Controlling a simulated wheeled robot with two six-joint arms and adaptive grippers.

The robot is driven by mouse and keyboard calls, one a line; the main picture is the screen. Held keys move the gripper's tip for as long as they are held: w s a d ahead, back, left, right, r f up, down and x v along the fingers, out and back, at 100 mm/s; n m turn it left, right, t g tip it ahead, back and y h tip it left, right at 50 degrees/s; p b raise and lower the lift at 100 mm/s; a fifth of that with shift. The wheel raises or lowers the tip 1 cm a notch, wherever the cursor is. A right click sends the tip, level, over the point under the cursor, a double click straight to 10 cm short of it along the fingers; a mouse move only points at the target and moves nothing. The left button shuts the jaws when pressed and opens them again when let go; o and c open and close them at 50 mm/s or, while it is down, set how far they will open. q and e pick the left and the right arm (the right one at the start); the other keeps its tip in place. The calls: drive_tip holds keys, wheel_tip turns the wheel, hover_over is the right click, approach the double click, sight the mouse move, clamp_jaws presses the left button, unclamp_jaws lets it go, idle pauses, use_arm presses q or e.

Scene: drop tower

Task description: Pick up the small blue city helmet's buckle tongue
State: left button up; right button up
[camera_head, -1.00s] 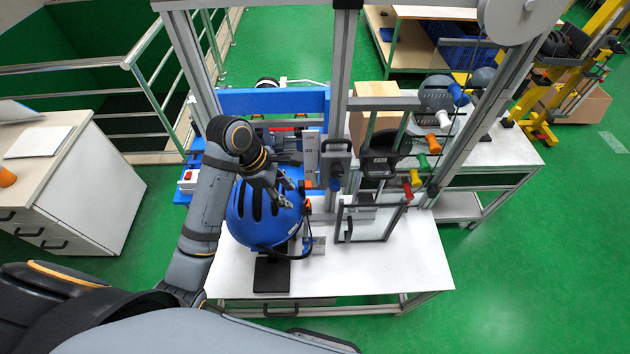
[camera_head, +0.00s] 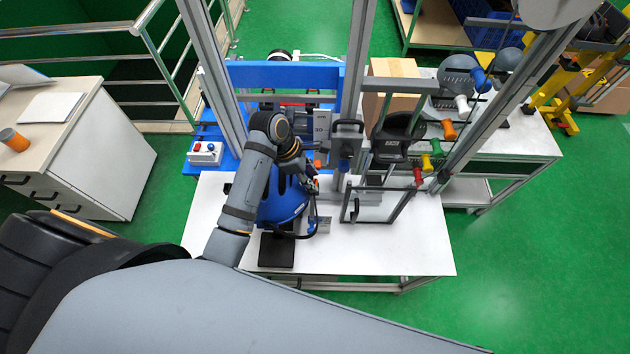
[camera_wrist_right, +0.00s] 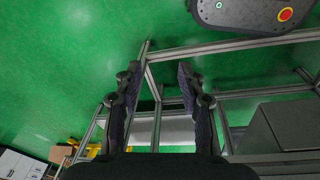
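The blue helmet (camera_head: 283,207) sits on a black stand base (camera_head: 276,251) on the white table. My left arm covers its left and upper parts. A dark strap loop hangs at its right side, with a small blue piece (camera_head: 312,227) near its lower end; I cannot tell if this is the buckle tongue. My left gripper (camera_head: 303,172) is at the helmet's upper right, mostly hidden by my wrist; its fingers are too small to read. My right gripper (camera_wrist_right: 158,85) is open and empty in the right wrist view, above green floor and a metal frame.
A clear-panelled guard (camera_head: 372,206) stands right of the helmet, with a vertical profile behind. Coloured handles (camera_head: 428,162) hang on the right post. The table's front (camera_head: 370,262) is clear. A grey box with a red button (camera_wrist_right: 255,14) shows in the right wrist view.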

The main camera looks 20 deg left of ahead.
use_arm(q)
drive_tip(key=shift+d+f, duration=0.4)
drive_tip(key=shift+f, duration=0.2)
drive_tip(key=shift+c, duration=1.1)
drive_tip(key=shift+a, duration=0.1)
drive_tip(key=c, duration=0.3)
use_arm(e)
drive_tip(key=shift+s+d, duration=0.2)
drive_tip(key=shift+s, duration=1.05)
use_arm(q)
drive_tip(key=shift+w+r, duration=0.1)
use_arm(e)
drive_tip(key=shift+s, duration=0.1)
